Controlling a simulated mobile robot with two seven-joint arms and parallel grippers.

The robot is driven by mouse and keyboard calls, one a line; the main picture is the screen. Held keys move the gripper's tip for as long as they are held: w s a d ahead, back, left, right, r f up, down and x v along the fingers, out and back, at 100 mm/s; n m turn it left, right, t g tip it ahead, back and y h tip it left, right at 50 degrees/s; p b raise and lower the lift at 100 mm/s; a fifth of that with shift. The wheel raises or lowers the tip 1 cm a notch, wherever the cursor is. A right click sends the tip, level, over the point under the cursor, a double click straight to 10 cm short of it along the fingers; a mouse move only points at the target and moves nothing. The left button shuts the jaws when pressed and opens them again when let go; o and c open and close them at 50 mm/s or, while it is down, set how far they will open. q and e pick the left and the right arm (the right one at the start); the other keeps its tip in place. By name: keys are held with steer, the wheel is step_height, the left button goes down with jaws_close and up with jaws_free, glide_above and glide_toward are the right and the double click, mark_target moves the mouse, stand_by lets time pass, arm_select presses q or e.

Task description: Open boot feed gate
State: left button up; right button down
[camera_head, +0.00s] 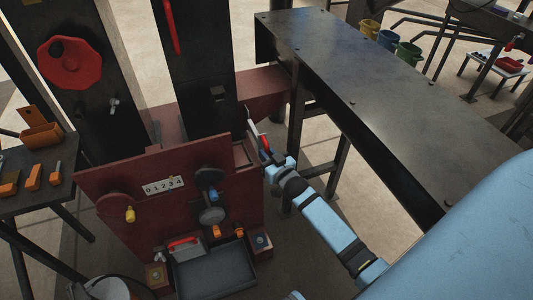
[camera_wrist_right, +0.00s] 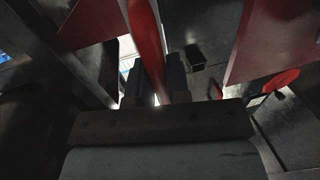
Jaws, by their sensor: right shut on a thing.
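The dark red machine boot (camera_head: 150,190) stands at the centre left of the head view, with a number plate and several coloured knobs on its front. At its upper right side is a pale lever with a red grip (camera_head: 264,142), which I take to be the feed gate's handle. My right gripper (camera_head: 264,154) is at this grip. In the right wrist view the red handle (camera_wrist_right: 146,28) runs down between the two dark fingers (camera_wrist_right: 156,88), which are shut on it. The gate plate itself is not clear to me. My left gripper is out of view.
A long dark metal bench (camera_head: 370,80) stands to the right of the boot. A grey tray (camera_head: 215,272) sits low at the boot's front. A side table (camera_head: 40,205) with orange things is at the left. Two dark columns rise behind the boot.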

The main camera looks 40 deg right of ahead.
arm_select(q)
steer(key=p, duration=0.2)
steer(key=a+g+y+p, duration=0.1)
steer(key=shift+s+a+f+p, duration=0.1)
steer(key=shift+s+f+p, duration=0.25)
arm_select(e)
steer(key=s+a, duration=0.1)
steer(key=s, duration=0.6)
steer(key=shift+s+a, duration=0.3)
steer(key=shift+a, duration=0.1)
steer(key=c, duration=1.1)
jaws_free()
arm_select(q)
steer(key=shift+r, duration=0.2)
